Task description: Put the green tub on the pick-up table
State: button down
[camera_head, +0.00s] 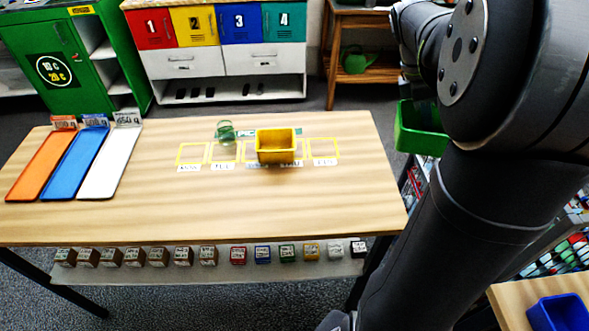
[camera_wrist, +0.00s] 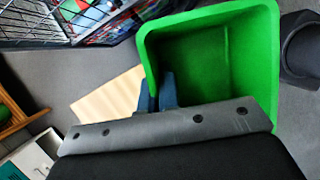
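The green tub (camera_head: 418,140) is in the air just beyond the right edge of the wooden table (camera_head: 215,215) in the head view. In the wrist view the tub (camera_wrist: 250,60) fills the upper right, its open top facing the camera. My gripper (camera_wrist: 158,92) is shut on the tub's near left wall, one bluish finger on each side of it. In the head view my arm hides the gripper. The table bears a row of yellow outlined spots with labels; their text is too small to read. I cannot tell for certain which table is the pick-up table.
A yellow tub (camera_head: 276,150) and a clear green cup (camera_head: 226,133) stand among the outlined spots. Orange (camera_head: 40,165), blue (camera_head: 75,165) and white (camera_head: 110,165) trays lie at left. A blue tub (camera_head: 560,314) sits on another wooden surface (camera_head: 510,302) at lower right. The table's front is clear.

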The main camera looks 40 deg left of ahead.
jog(key=s+a+n+t, duration=0.1)
jog(key=s+a+n, duration=0.2)
jog(key=s+a, duration=0.65)
send_over(313, 185)
jog(key=a, duration=0.1)
jog(key=shift+y, duration=0.3)
jog(key=f, duration=1.3)
jog(key=s+f, duration=0.1)
jog(key=f, duration=0.6)
jog(key=shift+a+f, duration=0.15)
jog(key=shift+f, duration=2.15)
jog(key=shift+f, duration=0.1)
jog(key=c, duration=2)
grip_release()
jog(key=o, duration=0.3)
